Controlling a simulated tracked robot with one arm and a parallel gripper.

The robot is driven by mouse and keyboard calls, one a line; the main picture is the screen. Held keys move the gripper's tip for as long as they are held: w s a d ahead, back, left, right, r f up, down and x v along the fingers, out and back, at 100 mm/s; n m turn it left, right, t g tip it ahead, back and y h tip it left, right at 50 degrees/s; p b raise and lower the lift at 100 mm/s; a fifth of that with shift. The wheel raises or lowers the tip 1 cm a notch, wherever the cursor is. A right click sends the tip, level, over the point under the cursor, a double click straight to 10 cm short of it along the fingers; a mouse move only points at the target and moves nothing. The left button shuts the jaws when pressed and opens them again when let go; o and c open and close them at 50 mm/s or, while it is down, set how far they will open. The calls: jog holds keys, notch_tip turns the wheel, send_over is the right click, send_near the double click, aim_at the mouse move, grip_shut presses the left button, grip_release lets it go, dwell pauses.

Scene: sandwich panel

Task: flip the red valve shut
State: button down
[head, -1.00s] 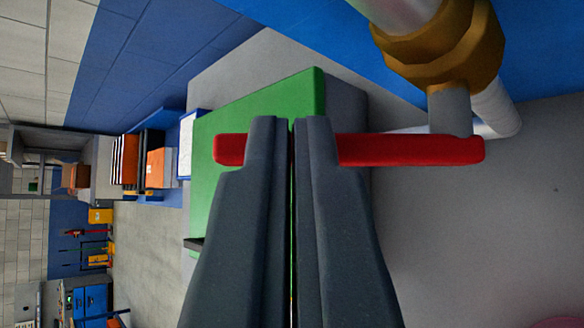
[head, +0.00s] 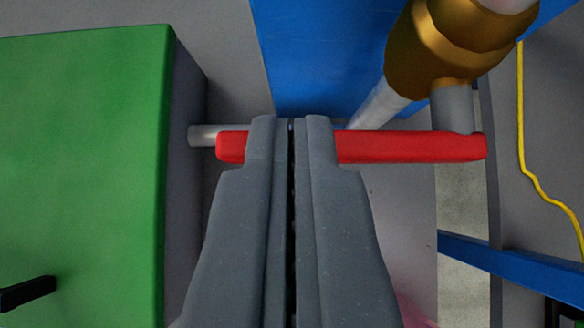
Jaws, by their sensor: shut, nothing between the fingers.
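The red valve handle (head: 410,147) is a bar lying level across the middle of the head view. Its right end sits under a grey stem below the brass valve body (head: 430,45) at the upper right. My gripper (head: 291,122) is shut, its two fingers side by side with only a thin dark slit between them. The fingertips overlap the left half of the handle and hide part of it; its left end (head: 231,147) shows beyond them. Whether the fingers touch the handle cannot be told.
A large green-fronted box (head: 85,130) fills the left. A silver pipe (head: 380,103) runs behind the handle from the brass body. A blue panel (head: 320,60) is behind. A yellow cable (head: 530,150) and a blue beam (head: 510,266) are at the right.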

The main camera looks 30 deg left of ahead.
jog(key=shift+s+a+f, duration=0.1)
jog(key=shift+s+f, duration=0.05)
jog(key=shift+f, duration=0.05)
jog(key=shift+h, duration=0.3)
dwell(0.3)
jog(key=p+v, duration=0.1)
jog(key=v, duration=0.9)
jog(key=shift+d, duration=0.2)
jog(key=s+d+r+m+t+h, duration=0.1)
jog(key=s+d+r, duration=0.3)
jog(key=r, duration=0.5)
jog(key=s+d+r+m+t+h, duration=0.1)
jog(key=s+d+r+t, duration=0.3)
jog(key=r, duration=0.5)
jog(key=s+d+r+m+t+h, duration=0.1)
jog(key=s+d+r+m+t, duration=0.1)
jog(key=s+d+r, duration=0.3)
notch_tip(320, 180, up, 4)
jog(key=shift+s+d+f+m, duration=0.1)
jog(key=shift+s+d+m, duration=0.2)
jog(key=shift+s+m, duration=0.3)
